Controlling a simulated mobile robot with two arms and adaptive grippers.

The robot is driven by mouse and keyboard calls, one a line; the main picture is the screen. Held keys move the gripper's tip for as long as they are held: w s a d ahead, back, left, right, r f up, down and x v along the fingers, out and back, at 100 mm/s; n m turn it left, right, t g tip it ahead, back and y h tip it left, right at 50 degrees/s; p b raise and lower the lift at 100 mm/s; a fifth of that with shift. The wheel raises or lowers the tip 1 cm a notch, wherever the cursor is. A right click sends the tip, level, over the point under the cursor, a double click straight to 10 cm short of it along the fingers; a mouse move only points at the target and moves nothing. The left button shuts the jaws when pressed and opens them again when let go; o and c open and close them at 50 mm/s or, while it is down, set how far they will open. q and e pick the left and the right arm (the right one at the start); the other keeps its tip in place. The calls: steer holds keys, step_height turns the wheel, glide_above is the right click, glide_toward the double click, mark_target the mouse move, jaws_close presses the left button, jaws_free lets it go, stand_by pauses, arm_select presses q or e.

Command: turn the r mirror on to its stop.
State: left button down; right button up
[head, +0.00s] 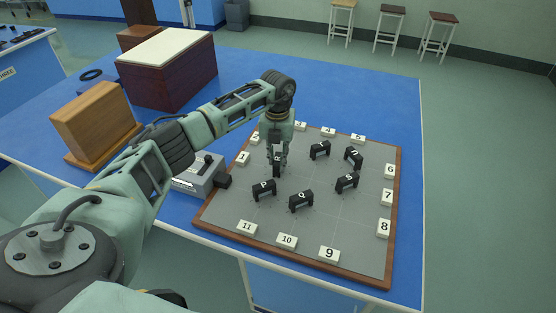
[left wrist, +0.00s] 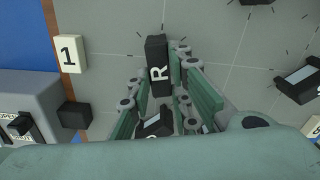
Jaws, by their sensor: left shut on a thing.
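The R mirror (head: 277,160) is a black upright piece with a white R, standing on the grey board near its left side. My left gripper (head: 279,148) reaches down over it from above and is shut on it. In the left wrist view the R mirror (left wrist: 157,60) lies between the two green fingers (left wrist: 160,92), with its R end showing. The exact finger contact is partly hidden. My right gripper is not in view.
Close by stand the P mirror (head: 264,188), Q mirror (head: 301,201), S mirror (head: 347,182) and other black mirrors. Numbered white blocks, such as 1 (left wrist: 69,54), line the grey board (head: 340,222). A grey switch box (head: 201,177) stands left of the board.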

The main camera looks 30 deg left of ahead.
mark_target(276, 159)
arm_select(q)
steer(key=m+b, duration=0.1)
steer(key=m, duration=0.1)
steer(key=m+b, duration=0.1)
steer(key=m, duration=0.2)
steer(key=shift+a+f+m, duration=0.1)
steer(key=shift+a+m, duration=0.1)
steer(key=shift+m, duration=0.1)
steer(key=m+b, duration=0.2)
steer(key=m, duration=0.3)
steer(key=shift+a, duration=0.15)
steer(key=shift+m, duration=0.4)
steer(key=c, duration=1.6)
jaws_free()
step_height(276, 159, up, 12)
steer(key=shift+r, duration=0.1)
